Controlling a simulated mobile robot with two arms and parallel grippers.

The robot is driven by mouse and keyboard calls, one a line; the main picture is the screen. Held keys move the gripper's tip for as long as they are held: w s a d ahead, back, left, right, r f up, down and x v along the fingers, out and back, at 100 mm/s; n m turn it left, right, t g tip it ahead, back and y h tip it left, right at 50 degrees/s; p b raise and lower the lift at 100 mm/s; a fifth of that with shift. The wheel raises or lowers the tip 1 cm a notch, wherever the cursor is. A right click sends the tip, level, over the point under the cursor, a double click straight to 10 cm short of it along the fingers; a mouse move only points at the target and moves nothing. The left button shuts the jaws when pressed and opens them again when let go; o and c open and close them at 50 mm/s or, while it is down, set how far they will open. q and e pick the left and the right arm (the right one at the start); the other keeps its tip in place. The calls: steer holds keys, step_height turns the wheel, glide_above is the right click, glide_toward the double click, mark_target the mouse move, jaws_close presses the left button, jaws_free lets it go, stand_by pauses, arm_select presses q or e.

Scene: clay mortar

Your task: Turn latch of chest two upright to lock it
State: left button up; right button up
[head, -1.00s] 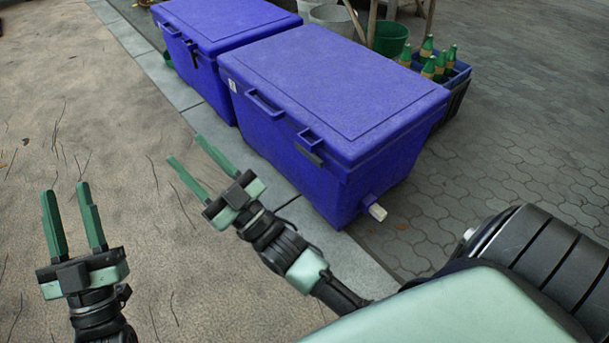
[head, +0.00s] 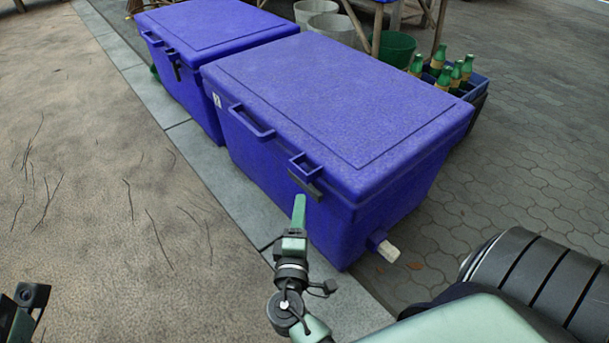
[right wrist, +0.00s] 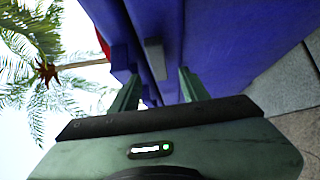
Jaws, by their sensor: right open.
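Two blue chests stand in a row in the head view: a near chest (head: 330,100) and a far chest (head: 215,28), both with lids down. I cannot tell which is chest two. The near chest's grey latch (head: 306,184) lies slanted, nearly level, below its lid bracket. The far chest's dark latch (head: 177,71) hangs roughly upright. My right gripper (head: 299,205) is just below the near latch. In the right wrist view its open fingers (right wrist: 158,90) are either side of the chest edge, near the grey latch (right wrist: 155,58). My left gripper (head: 20,305) is partly cut off at the lower left.
A white-tipped drain plug (head: 388,252) sticks out low on the near chest. A crate of green bottles (head: 462,82), a green bucket (head: 393,50) and pale buckets (head: 330,27) stand behind. The sandy ground (head: 90,190) at left is clear.

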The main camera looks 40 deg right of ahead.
mark_target(303, 187)
steer(key=shift+b+x, duration=0.6)
steer(key=shift+x, duration=2.9)
steer(key=shift+r, duration=0.1)
jaws_close()
